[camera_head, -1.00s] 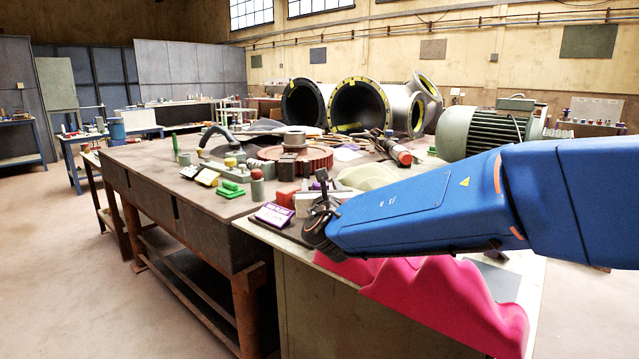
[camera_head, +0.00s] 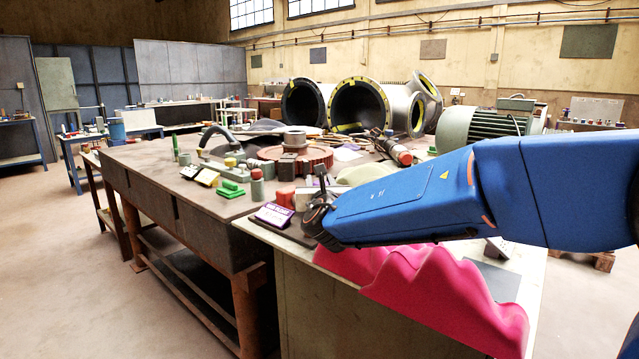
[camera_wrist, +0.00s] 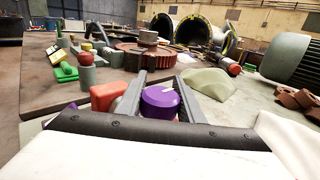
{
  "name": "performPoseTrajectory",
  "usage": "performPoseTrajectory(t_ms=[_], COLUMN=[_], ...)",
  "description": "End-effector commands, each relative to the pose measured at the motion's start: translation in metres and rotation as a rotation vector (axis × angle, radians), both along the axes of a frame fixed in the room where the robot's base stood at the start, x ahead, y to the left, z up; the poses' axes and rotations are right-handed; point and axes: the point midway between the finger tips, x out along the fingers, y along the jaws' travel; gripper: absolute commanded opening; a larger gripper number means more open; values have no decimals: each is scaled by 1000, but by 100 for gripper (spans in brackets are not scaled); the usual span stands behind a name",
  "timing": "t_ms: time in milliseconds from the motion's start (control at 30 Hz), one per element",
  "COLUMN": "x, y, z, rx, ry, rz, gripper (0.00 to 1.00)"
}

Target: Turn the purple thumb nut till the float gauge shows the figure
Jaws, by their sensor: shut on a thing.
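The purple thumb nut (camera_wrist: 162,103) shows in the wrist view as a round knob with a pale mark on its top. My gripper (camera_wrist: 160,80) has its two grey fingers on either side of it and is shut on it. In the head view my gripper (camera_head: 316,205) is at the near end of the bench, and the nut is hidden behind it. A small purple sign (camera_head: 273,215) with pale writing stands just left of my gripper; its writing is too small to read. I cannot make out the float gauge or its reading.
A red block (camera_wrist: 104,97) sits close to the left finger. A pink wavy sheet (camera_head: 430,295) hangs over the bench front below my arm. A green motor (camera_head: 488,130) and large lined pipes (camera_head: 358,104) stand behind. A pale greenish lump (camera_wrist: 209,82) lies beyond the right finger.

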Motion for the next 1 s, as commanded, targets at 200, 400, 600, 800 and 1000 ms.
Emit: performPoseTrajectory(t_ms=[200,400,600,800,1000], x=[0,0,0,-2,-5], y=[0,-3,-8,-16,-23], z=[0,-1,-1,-1,-2], rx=[0,1,0,0,-1], ry=[0,1,2,2,3], rz=[-39,-136,-290,-483,-674], gripper=[12,12,12,12,12])
